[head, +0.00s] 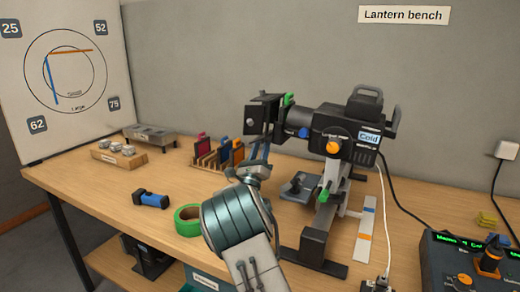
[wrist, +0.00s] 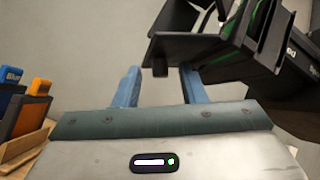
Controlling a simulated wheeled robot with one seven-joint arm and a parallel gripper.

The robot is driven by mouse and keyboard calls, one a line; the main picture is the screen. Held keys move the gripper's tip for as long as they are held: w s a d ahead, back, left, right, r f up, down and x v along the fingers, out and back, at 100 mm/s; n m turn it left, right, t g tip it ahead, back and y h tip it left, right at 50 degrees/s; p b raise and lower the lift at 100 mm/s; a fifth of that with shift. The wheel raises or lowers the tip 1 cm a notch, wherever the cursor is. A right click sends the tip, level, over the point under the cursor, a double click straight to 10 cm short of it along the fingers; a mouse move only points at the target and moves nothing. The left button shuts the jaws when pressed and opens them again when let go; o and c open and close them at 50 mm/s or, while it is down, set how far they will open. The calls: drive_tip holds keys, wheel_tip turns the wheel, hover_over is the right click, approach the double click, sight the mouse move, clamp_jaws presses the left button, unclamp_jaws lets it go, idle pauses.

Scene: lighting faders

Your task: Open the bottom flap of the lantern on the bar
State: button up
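The lantern (head: 330,122) is a black stage light with a "Cold" label, held on a stand on the bench. Black flaps (head: 262,114) surround its front, at the left end. In the wrist view a dark flap plate (wrist: 190,48) at the lantern's underside crosses above my fingers, with a small tab hanging between them. My gripper (head: 262,152) is just below the front flaps, blue fingers pointing up. The wrist view shows the two fingers (wrist: 160,86) apart with nothing held. I cannot tell whether either finger touches the flap.
A wooden rack of coloured holders (head: 217,155) stands left of my gripper. Green tape (head: 187,220) and a blue-black tool (head: 151,199) lie on the bench (head: 85,190). A control desk (head: 462,262) is front right, with cables trailing near the stand (head: 325,225).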

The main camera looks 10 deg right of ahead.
clamp_jaws()
drive_tip(key=shift+a+m+g+h, duration=0.1)
drive_tip(key=shift+m+g+h, duration=0.25)
drive_tip(key=shift+m, duration=0.25)
drive_tip(key=m+g+h, duration=0.1)
drive_tip(key=m+h, duration=0.1)
drive_tip(key=m, duration=0.1)
drive_tip(key=a+r+m+g+h, duration=0.1)
drive_tip(key=m+g, duration=0.1)
drive_tip(key=m, duration=0.1)
drive_tip(key=w+m+g+h+b, duration=0.1)
drive_tip(key=m+g+h, duration=0.1)
drive_tip(key=shift+a+r+m+h, duration=0.2)
drive_tip(key=shift+r+m+h, duration=0.1)
drive_tip(key=shift+m+h, duration=0.1)
drive_tip(key=shift+w+a+r+m+g+h+p, duration=0.15)
drive_tip(key=shift+r+m+g+h, duration=0.2)
drive_tip(key=shift+m+g, duration=0.7)
drive_tip(key=shift+a+r+m+g+h+p, duration=0.1)
drive_tip(key=shift+r+m+g+h+p, duration=0.2)
drive_tip(key=shift+m+g, duration=0.75)
drive_tip(key=shift+w+a+r+m+g+h+p, duration=0.15)
drive_tip(key=shift+m+g+h, duration=0.4)
drive_tip(key=shift+m, duration=0.85)
drive_tip(key=shift+d+r+g, duration=0.1)
drive_tip(key=shift+d+g, duration=0.05)
drive_tip(key=shift+g, duration=0.15)
unclamp_jaws()
